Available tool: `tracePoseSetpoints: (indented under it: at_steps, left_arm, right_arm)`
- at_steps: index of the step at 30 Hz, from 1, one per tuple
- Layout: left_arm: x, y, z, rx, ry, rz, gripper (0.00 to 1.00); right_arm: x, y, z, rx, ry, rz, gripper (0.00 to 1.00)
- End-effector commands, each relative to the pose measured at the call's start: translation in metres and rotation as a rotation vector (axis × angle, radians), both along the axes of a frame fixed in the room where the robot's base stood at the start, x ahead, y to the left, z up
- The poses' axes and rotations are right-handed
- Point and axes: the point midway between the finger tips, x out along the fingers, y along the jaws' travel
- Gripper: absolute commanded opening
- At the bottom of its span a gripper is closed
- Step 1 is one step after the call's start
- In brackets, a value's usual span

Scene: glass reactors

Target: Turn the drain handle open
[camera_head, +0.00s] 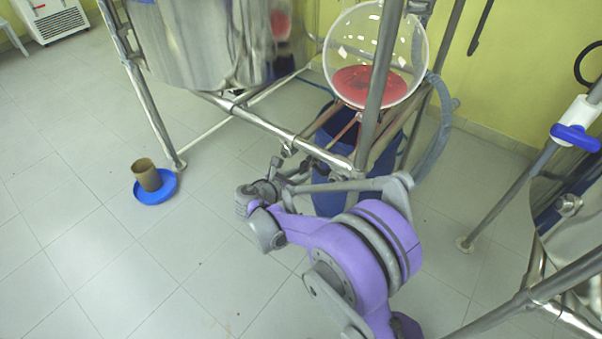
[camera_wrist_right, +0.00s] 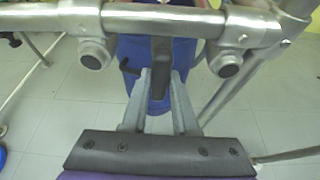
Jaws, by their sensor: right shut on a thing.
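The drain handle (camera_wrist_right: 160,82) is a dark grey upright piece between my right gripper's fingers (camera_wrist_right: 161,80) in the right wrist view, in front of the blue barrel. The gripper is shut on it, just below a horizontal metal frame tube. In the head view my right gripper (camera_head: 277,172) is at the lower frame of the reactor, small and partly hidden by my own arm. The handle cannot be made out clearly there. My left gripper is not in view.
A blue barrel (camera_head: 383,160) stands under a round glass vessel (camera_head: 347,45) with red contents. Metal frame tubes (camera_wrist_right: 187,24) with clamps cross close above the gripper. A brown cup (camera_head: 147,176) stands on a blue dish (camera_head: 157,190). The floor at left is mostly clear.

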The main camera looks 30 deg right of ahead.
Motion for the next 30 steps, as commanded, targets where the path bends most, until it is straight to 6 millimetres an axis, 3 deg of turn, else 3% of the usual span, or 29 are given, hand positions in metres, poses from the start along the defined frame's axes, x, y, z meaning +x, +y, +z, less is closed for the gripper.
tracePoseSetpoints:
  at_steps: [8,9,14,23,30]
  left_arm:
    - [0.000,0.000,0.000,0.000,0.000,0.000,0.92]
    - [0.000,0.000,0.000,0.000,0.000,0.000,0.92]
    - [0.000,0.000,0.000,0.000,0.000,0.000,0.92]
    - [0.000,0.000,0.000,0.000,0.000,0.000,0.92]
    - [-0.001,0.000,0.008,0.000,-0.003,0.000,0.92]
  right_arm:
    - [0.000,0.000,0.000,0.000,0.000,0.000,0.00]
    - [0.000,0.000,0.000,0.000,0.000,0.000,0.29]
    - [0.000,0.000,0.000,0.000,-0.001,0.000,0.57]
    - [0.000,0.001,0.001,0.000,-0.001,0.001,0.57]
    - [-0.011,0.028,0.014,0.002,-0.002,0.004,0.57]
